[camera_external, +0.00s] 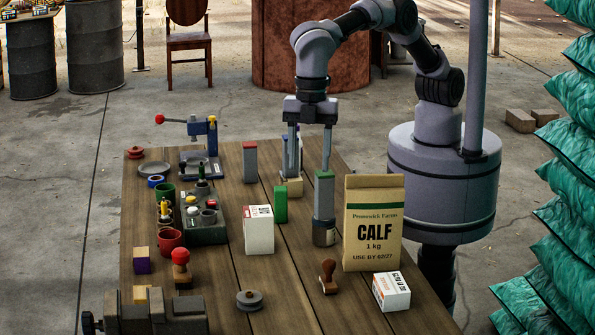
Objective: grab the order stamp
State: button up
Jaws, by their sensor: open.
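Two stamp-like things are on the wooden table (225,290); I cannot tell which is the order stamp. One is a brown stamp with a wooden handle (328,272), near the front right, left of the CALF bag. My gripper (309,170) points down over the back right of the table, behind both stamps. Its fingers are spread, with nothing visible held between them.
The tan CALF bag (374,222) and a small white box (391,291) stand at the right. A white carton (258,230) and a green block (281,204) are mid-table. A vise (158,314) is at the front left. A grey disc (249,300) lies on the clearer front area.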

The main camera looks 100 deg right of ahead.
jog(key=s+a+f+n, duration=0.3)
jog(key=a+f+n, duration=0.1)
jog(key=a+f, duration=0.4)
jog(key=b, duration=0.4)
send_near(329, 275)
jog(key=shift+g+h, duration=0.3)
jog(key=shift+h, duration=0.1)
notch_tip(329, 275, down, 5)
jog(key=shift+f, duration=0.1)
jog(key=f+b, duration=0.2)
jog(key=f, duration=0.3)
jog(key=shift+w+f, duration=0.2)
jog(key=shift+f, duration=0.05)
jog(key=shift+r, duration=0.15)
jog(key=shift+c, duration=0.6)
grip_shut()
